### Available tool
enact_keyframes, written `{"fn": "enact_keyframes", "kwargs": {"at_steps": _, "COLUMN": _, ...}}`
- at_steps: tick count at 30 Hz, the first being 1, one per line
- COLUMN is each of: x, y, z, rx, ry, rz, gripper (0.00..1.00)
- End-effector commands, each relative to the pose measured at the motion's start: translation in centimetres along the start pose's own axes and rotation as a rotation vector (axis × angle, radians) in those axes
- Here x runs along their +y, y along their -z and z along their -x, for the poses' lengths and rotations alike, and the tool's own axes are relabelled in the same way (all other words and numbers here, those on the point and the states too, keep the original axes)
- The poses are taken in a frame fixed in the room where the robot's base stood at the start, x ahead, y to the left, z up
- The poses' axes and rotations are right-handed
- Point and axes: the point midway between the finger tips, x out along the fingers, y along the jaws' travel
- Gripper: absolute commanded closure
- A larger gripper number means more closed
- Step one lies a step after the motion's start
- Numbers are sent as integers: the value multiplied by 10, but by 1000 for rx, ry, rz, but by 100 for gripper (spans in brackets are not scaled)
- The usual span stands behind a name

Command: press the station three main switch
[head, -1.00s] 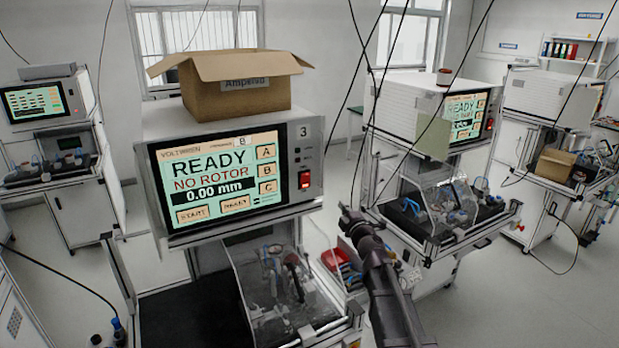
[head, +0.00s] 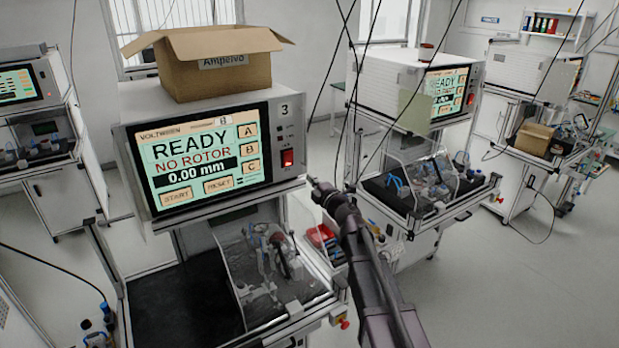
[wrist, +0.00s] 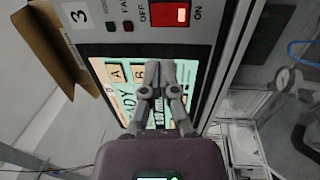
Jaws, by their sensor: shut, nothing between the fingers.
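The station three main switch (head: 287,158) is a red rocker on the right side of the front panel, below the number 3. In the wrist view the lit red switch (wrist: 183,14) sits at the top edge, between the OFF and ON marks. My gripper (head: 312,182) is just right of and below the switch in the head view. In the wrist view my gripper (wrist: 160,78) has its fingers together and empty, over the screen area and below the switch. It appears apart from the panel; the exact gap cannot be told.
The station screen (head: 205,162) reads READY, NO ROTOR, 0.00 mm. An open cardboard box (head: 215,75) stands on top of the station. A clear guard (head: 262,275) is below the screen. Another station (head: 420,100) stands to the right, with hanging cables between.

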Motion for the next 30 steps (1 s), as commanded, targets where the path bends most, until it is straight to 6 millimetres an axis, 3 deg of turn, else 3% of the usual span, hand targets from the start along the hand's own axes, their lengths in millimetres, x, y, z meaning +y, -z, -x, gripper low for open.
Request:
{"fn": "enact_keyframes", "kwargs": {"at_steps": 21, "x": 0, "y": -2, "z": -105, "rx": -2, "ry": 0, "rz": 0, "gripper": 100}}
{"fn": "enact_keyframes", "kwargs": {"at_steps": 30, "x": 0, "y": -1, "z": -125, "rx": -2, "ry": 0, "rz": -1, "gripper": 100}}
